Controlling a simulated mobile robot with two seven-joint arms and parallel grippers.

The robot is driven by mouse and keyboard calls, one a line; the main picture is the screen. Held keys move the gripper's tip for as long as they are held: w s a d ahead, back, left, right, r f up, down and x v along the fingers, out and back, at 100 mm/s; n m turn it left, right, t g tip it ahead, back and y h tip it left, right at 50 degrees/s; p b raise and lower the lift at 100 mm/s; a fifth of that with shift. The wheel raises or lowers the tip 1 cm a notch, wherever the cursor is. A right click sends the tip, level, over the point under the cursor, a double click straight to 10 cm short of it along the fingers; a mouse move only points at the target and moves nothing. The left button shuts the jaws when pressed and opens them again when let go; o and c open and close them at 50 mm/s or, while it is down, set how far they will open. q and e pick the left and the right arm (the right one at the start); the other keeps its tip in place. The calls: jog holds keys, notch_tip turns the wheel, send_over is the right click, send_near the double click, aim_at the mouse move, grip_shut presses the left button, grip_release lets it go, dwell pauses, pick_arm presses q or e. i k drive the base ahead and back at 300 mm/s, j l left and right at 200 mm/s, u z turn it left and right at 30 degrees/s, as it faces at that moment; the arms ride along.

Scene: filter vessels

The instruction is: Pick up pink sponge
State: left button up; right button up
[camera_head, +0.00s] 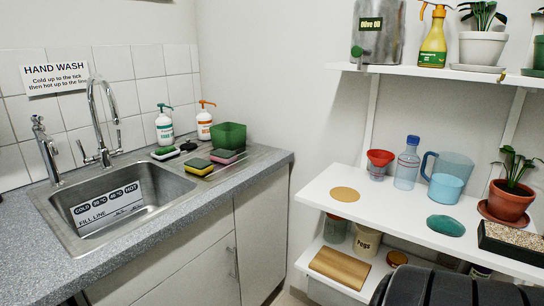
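The pink sponge (223,157) lies on the steel drainboard to the right of the sink basin. It is close in front of the green open box (229,136); I cannot tell if they touch. A sponge with a yellow top (198,166) lies just in front and to the left of it. A green-topped sponge (165,153) lies further left, near the basin's back right corner. A small dark item (188,145) lies between that sponge and the green box. Neither of my grippers is in view.
The sink basin (120,198) with its tall tap (103,110) is on the left. A green-labelled pump bottle (164,125) and an orange-topped one (205,121) stand behind the sponges. A white shelf (430,232) with a funnel, bottle, jug and plant is on the right.

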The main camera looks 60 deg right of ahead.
aim_at(223, 156)
jog(key=z, duration=1.45)
